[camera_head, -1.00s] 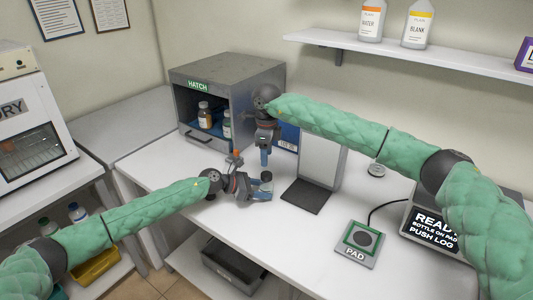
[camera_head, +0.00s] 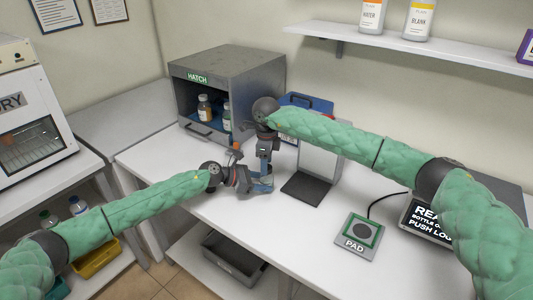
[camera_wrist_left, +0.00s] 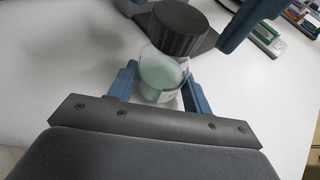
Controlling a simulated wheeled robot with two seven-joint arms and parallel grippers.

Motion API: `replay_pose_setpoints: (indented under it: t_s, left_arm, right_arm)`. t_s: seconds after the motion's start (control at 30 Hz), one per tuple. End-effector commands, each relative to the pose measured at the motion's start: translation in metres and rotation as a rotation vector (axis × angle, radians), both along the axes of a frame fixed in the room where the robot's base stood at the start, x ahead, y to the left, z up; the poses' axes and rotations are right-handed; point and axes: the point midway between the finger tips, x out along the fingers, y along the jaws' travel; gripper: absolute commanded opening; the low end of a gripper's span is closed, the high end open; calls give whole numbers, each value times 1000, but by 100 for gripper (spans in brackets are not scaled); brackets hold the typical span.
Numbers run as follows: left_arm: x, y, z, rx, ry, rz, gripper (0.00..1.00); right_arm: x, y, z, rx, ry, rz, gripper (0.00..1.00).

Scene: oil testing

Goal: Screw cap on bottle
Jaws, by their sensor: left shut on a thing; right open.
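A small clear bottle (camera_wrist_left: 160,78) with pale green contents stands between the two blue fingers of my left gripper (camera_wrist_left: 158,95), which is shut on it. A dark grey round cap (camera_wrist_left: 180,27) is at the bottle's mouth; I cannot tell whether it is fully seated. In the head view, my left gripper (camera_head: 262,186) is low over the table, and the bottle is mostly hidden by the grippers. My right gripper (camera_head: 264,168) points down directly above it. In the left wrist view, its blue fingers are apart, on either side of the cap.
A grey hatch box (camera_head: 228,75) holding bottles stands behind the grippers. A grey stand (camera_head: 318,160) with a dark base is just right of them. A pad (camera_head: 360,238) and a display (camera_head: 428,222) are further right. The white table's front left is clear.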

Motion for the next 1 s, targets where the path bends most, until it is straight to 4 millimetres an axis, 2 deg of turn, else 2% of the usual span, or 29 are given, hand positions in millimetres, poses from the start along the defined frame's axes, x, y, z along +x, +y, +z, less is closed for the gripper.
replay_pose_setpoints:
  t_s: [0.13, 0.43, 0.67, 0.7, 0.93, 0.97, 1.0]
  left_arm:
    - [0, 0, 1, 0, 0, 0, 0]
    - [0, 0, 1, -1, 0, 0, 0]
    - [0, 0, 0, 0, 0, 0, 0]
    - [0, 0, 1, 0, 0, 0, 0]
    - [0, 0, 0, 0, -1, 0, 0]
    - [0, 0, 0, 0, -1, 0, 0]
    - [0, 0, 0, 0, -1, 0, 0]
  right_arm:
    - [0, 0, -12, -1, 0, -1, 54]
    - [0, 0, -14, -1, -1, -1, 54]
    - [0, 0, -13, -1, -1, -1, 9]
    - [0, 0, -13, -1, -1, -1, 8]
    - [0, -1, -13, -1, -1, -2, 8]
    - [0, -1, -13, -1, -1, -2, 37]
    - [0, -1, -13, -1, -1, -3, 45]
